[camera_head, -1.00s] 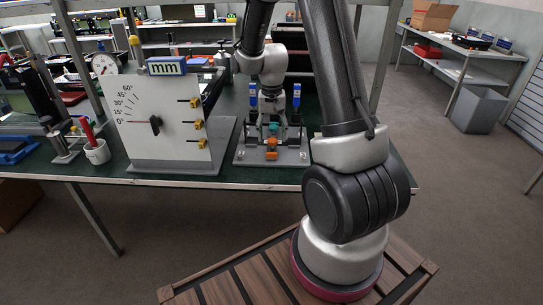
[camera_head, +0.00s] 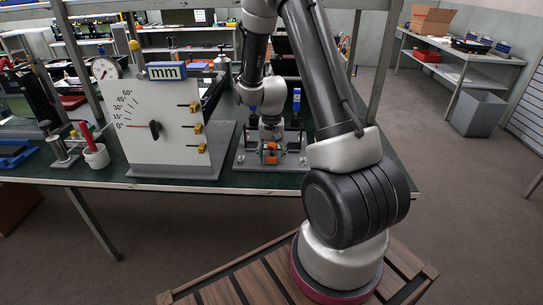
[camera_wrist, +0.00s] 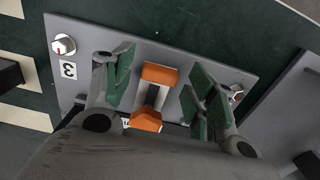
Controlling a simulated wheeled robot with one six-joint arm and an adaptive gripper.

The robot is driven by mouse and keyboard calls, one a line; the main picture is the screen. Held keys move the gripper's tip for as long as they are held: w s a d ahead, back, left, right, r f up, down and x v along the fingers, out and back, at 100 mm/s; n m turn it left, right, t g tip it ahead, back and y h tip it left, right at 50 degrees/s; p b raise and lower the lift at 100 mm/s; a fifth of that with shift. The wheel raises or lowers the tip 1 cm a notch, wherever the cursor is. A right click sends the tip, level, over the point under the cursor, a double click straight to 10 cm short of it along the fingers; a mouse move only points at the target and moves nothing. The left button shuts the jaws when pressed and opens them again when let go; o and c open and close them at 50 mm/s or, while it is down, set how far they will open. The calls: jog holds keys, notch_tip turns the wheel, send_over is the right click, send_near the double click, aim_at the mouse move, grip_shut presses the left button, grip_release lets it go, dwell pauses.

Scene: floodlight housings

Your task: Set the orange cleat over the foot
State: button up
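Two orange pieces show on the grey fixture plate (camera_wrist: 85,45): an upper orange block (camera_wrist: 160,74) and a lower orange block (camera_wrist: 146,121), with a dark grey bar between them. I cannot tell for certain which is the cleat, or whether they are one part; the foot is not clearly distinguishable. In the head view the orange cleat area (camera_head: 271,160) sits near the plate's front. My gripper (camera_wrist: 162,88) is open, its green-padded fingers on either side of the orange pieces, with visible gaps. In the head view my gripper (camera_head: 271,146) is low over the plate.
Blue-topped posts (camera_head: 296,103) stand behind the gripper on the plate. A white angle-dial panel (camera_head: 160,125) stands to the left. Silver knobs, including one at the left (camera_wrist: 63,44), flank the plate's corners.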

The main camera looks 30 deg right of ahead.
grip_shut()
jog(key=shift+w+d, duration=0.7)
jog(key=shift+w, duration=0.35)
jog(key=shift+o, duration=0.6)
grip_release()
jog(key=shift+r, duration=0.1)
notch_tip(320, 180, up, 12)
